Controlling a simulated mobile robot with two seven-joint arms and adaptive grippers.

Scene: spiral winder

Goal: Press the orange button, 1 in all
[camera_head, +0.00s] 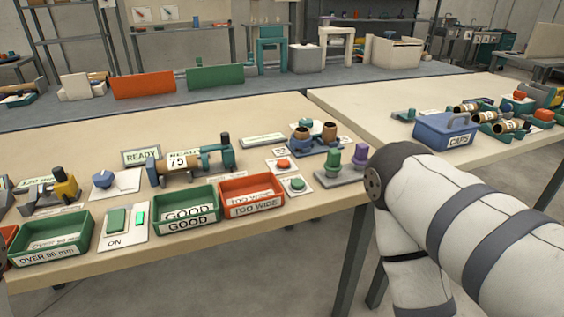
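The orange button (283,164) is a small round cap on a pale square plate. It sits on the near table, behind the red "TOO WIDE" tray and just behind a similar green button (297,183). Nothing touches or covers the orange button. My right arm comes in from the lower right, to the right of the buttons, and shows only white links with grey bands. Its gripper is not visible. My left arm and gripper are not in the picture.
The red "TOO WIDE" tray (252,206) and green "GOOD" tray (187,224) stand in front. A winder-like device (192,163) is left of the button. A grey stand with green and purple posts (340,175) is right of it. A blue crate (444,134) stands farther right.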

